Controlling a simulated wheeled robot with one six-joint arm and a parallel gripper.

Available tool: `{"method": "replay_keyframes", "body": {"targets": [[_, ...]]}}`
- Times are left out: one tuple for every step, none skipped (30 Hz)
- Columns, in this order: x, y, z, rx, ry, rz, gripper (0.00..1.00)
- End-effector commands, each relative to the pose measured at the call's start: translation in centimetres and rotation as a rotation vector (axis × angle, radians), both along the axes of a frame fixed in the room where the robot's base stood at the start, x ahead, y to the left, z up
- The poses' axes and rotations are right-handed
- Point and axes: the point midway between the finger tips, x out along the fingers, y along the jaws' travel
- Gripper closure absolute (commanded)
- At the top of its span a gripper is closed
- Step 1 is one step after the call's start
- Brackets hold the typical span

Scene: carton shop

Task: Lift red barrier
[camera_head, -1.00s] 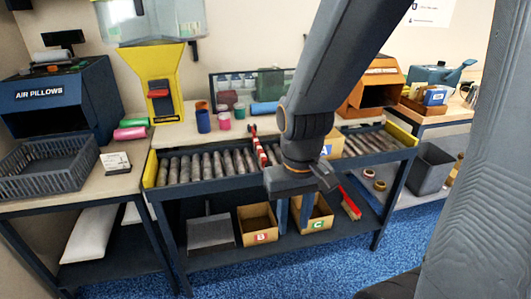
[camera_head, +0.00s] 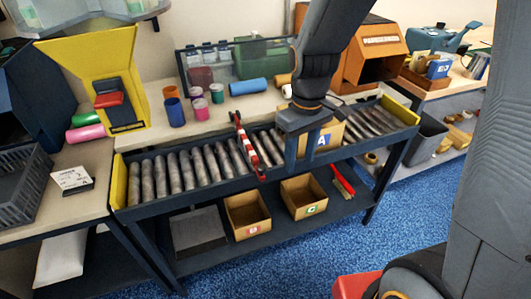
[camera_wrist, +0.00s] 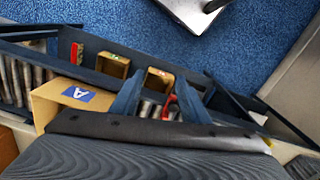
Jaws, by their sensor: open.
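The red barrier (camera_head: 246,146) is a red-and-white striped bar lying across the roller conveyor, left of the carton marked A. In the wrist view a red curved piece (camera_wrist: 169,104), probably part of the barrier, shows between my fingers beyond the wrist edge. My gripper (camera_head: 301,160) points down over the conveyor near the carton, to the right of the barrier. It also shows in the wrist view (camera_wrist: 172,82), its two blue fingers spread apart with nothing held. I cannot tell its exact height above the rollers.
The carton marked A (camera_head: 322,137) stands on the rollers close beside my gripper. Two open cartons (camera_head: 247,230) and a red brush (camera_head: 343,181) sit on the shelf below. Cups and rolls (camera_head: 202,109) stand behind the conveyor. Blue floor is clear in front.

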Motion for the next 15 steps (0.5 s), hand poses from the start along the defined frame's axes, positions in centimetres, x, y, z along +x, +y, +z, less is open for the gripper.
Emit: {"method": "replay_keyframes", "body": {"targets": [[1.4,1.6,0.5,-0.001,0.005,0.097,0.59],[2.2,2.5,0.5,-0.002,0.006,0.155,0.59],[3.2,3.6,0.5,-0.003,0.007,0.23,0.59],[3.9,4.4,0.4,-0.003,0.007,0.281,0.59],[4.5,5.2,0.3,-0.004,0.007,0.329,0.59],[5.1,6.2,0.2,-0.004,0.008,0.388,0.59],[5.6,6.8,0.1,-0.005,0.008,0.427,0.59],[5.9,7.4,0.0,-0.005,0.008,0.46,0.59],[6.4,8.0,-0.1,-0.005,0.008,0.498,0.59],[6.6,8.4,-0.2,-0.005,0.01,0.52,0.59],[6.7,8.8,-0.3,-0.005,0.009,0.54,0.59],[7.0,9.1,-0.4,-0.005,0.009,0.557,0.59],[7.0,9.2,-0.6,-0.005,0.009,0.566,0.59],[7.1,9.3,-0.8,-0.006,0.01,0.573,0.59],[7.1,9.3,-1.0,-0.006,0.01,0.577,0.59]]}}
